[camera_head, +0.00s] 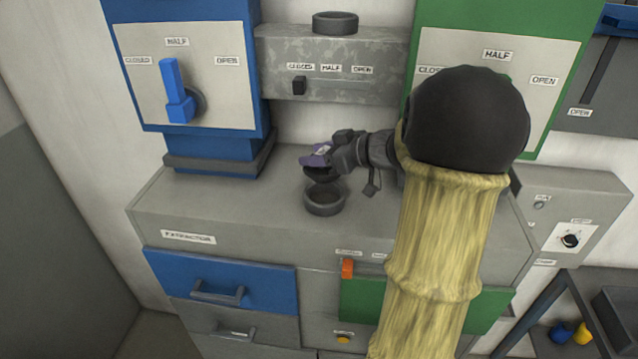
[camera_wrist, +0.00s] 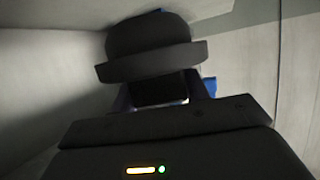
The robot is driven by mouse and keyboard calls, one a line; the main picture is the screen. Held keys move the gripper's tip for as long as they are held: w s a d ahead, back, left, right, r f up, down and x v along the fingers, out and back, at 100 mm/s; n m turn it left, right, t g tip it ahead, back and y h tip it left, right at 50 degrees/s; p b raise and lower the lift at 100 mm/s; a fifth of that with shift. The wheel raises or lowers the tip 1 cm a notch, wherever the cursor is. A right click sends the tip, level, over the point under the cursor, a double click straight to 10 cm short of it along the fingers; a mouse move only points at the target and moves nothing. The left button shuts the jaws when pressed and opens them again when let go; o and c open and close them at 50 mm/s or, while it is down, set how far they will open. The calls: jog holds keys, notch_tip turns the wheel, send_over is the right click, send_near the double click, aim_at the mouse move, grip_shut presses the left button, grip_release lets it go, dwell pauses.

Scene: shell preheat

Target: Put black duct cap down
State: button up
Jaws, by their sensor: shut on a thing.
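A black duct cap (camera_wrist: 152,52) with a wide flange and a rounded body is in my gripper (camera_wrist: 160,100), and it fills the upper middle of the wrist view. In the head view my gripper (camera_head: 318,158) is shut on the cap (camera_head: 320,174), just above a dark ring-shaped duct opening (camera_head: 324,198) on the grey countertop (camera_head: 240,205). The cap looks apart from the ring, but the exact gap is hard to tell. My arm hides the countertop to the right.
A blue unit with a blue lever (camera_head: 174,90) stands at the back left, and a green unit (camera_head: 455,25) at the back right. Another dark ring (camera_head: 335,23) tops the grey box (camera_head: 330,55) between them. The countertop left of the ring is clear.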

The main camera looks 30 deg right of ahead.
jog(key=f, duration=0.3)
jog(key=shift+w+d, duration=0.1)
jog(key=shift+w, duration=0.1)
jog(key=shift+s, duration=0.35)
jog(key=f+p, duration=0.1)
jog(key=f, duration=0.2)
jog(key=shift+w, duration=0.2)
jog(key=shift+f, duration=0.4)
jog(key=shift+c, duration=0.5)
jog(key=o, duration=0.8)
jog(key=shift+s+a, duration=0.1)
jog(key=shift+a, duration=0.1)
jog(key=o, duration=0.4)
jog(key=shift+d, duration=0.15)
